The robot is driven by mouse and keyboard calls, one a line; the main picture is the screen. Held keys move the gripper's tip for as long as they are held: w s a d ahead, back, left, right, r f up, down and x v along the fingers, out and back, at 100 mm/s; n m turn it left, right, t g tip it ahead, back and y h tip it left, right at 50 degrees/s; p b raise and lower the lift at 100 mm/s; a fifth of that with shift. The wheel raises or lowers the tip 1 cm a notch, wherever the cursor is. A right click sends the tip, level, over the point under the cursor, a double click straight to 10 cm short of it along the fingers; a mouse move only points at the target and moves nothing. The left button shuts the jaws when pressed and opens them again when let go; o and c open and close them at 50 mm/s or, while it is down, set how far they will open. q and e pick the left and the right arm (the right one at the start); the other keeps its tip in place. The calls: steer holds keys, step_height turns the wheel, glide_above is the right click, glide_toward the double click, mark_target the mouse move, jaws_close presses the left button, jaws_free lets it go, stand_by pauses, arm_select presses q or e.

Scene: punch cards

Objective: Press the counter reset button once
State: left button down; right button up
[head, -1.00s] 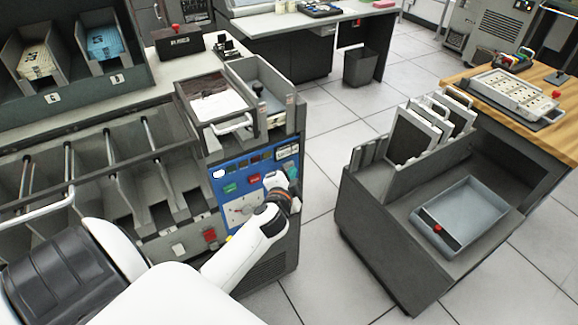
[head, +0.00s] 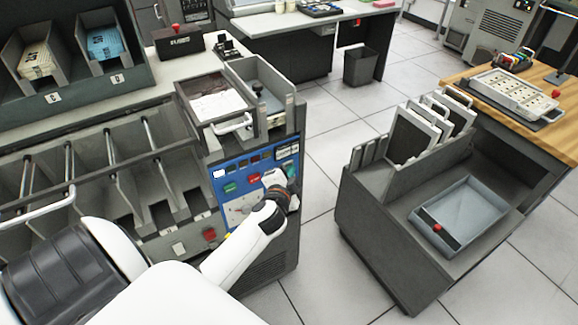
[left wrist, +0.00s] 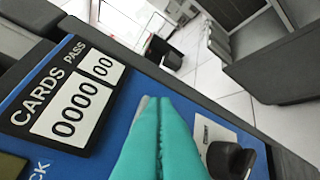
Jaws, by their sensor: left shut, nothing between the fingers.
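The blue control panel (head: 237,197) is on the front of the grey machine. Its counter (head: 287,152) is at the panel's upper right. In the left wrist view the counter (left wrist: 75,100) reads 0000 beside 00, under the words CARDS and PASS. My left gripper (head: 275,178) is in front of the panel, just below the counter. In the left wrist view its teal fingers (left wrist: 157,103) are shut and empty, with tips beside the counter. I cannot tell whether they touch the panel. No reset button can be made out; the fingers hide part of the panel. My right gripper is not in view.
A black knob (left wrist: 230,160) is close to the fingers, on the right in the wrist view. A green button (head: 230,187) and a red button (head: 254,177) are on the panel. A card tray (head: 268,95) is above it. Open floor (head: 322,170) is to the right.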

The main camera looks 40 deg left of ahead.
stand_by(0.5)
arm_select(q)
steer(key=shift+s+d, duration=0.3)
steer(key=shift+d, duration=0.4)
steer(key=shift+d, duration=0.1)
steer(key=shift+s+d, duration=0.3)
steer(key=shift+d, duration=0.45)
steer(key=shift+s+d, duration=0.35)
steer(key=shift+d, duration=0.35)
steer(key=shift+s+d, duration=0.3)
steer(key=shift+d, duration=0.45)
